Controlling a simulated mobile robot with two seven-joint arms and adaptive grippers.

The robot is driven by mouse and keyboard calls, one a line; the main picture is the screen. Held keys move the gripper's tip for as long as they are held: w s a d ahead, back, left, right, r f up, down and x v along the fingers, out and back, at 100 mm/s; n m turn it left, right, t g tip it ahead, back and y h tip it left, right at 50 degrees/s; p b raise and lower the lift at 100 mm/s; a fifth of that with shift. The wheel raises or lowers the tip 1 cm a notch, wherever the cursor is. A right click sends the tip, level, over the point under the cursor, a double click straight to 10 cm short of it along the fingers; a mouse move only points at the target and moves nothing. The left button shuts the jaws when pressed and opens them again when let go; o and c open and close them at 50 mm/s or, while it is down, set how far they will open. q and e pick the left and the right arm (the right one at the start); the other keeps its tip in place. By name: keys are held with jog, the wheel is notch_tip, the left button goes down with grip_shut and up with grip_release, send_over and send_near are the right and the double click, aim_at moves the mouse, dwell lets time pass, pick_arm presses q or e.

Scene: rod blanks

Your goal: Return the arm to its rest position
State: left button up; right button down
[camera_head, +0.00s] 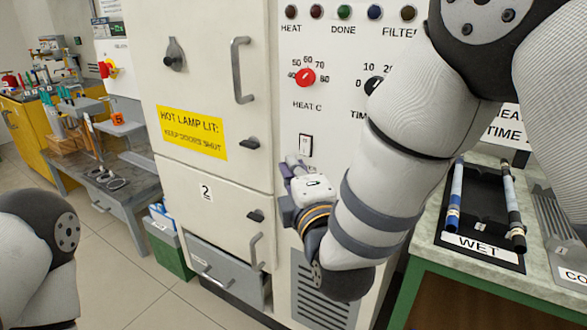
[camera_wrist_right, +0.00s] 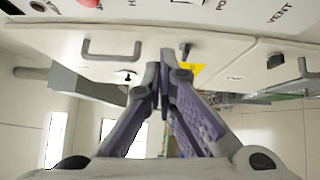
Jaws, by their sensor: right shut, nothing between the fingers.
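My right arm (camera_head: 385,190) reaches in from the upper right across the front of the white cabinet. My right gripper (camera_head: 291,163) is in front of the cabinet panel, just left of the rocker switch (camera_head: 305,145). In the right wrist view my right gripper's purple-padded fingers (camera_wrist_right: 166,62) are together and hold nothing. My left arm (camera_head: 38,255) shows only as a link at the lower left; its gripper is out of view.
The cabinet's upper door (camera_head: 208,75) and lower door (camera_head: 215,215) look shut. A grey drawer (camera_head: 222,272) sits below. At right, a black WET tray (camera_head: 478,238) holds two rods on a green-framed bench. A green bin (camera_head: 170,245) stands left of the cabinet.

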jog(key=shift+s+d+f, duration=0.1)
jog(key=shift+s+d, duration=0.05)
jog(key=s+d+f+m+g+h, duration=0.1)
jog(key=s+d+f+m+g, duration=0.25)
jog(key=f, duration=0.45)
jog(key=s+d+f+m+g, duration=0.2)
jog(key=s+d+f+m, duration=0.15)
jog(key=f, duration=0.45)
jog(key=s+d+f+m+g+h, duration=0.1)
jog(key=s+d+f+m+g, duration=0.15)
jog(key=s+f, duration=0.45)
jog(key=s+d+f+m+g, duration=0.2)
jog(key=s+f+m+g, duration=0.1)
jog(key=s, duration=0.6)
jog(key=s+d+f+m+g, duration=0.3)
jog(key=s+f+m+g, duration=0.1)
jog(key=s, duration=0.6)
jog(key=s+d+f+m+g+h, duration=0.1)
jog(key=s+d+f+m+g, duration=0.2)
jog(key=s, duration=0.6)
notch_tip(320, 180, down, 3)
jog(key=shift+s+m+g, duration=0.15)
jog(key=shift+m+g, duration=0.6)
jog(key=shift+g, duration=0.25)
jog(key=shift+d, duration=0.1)
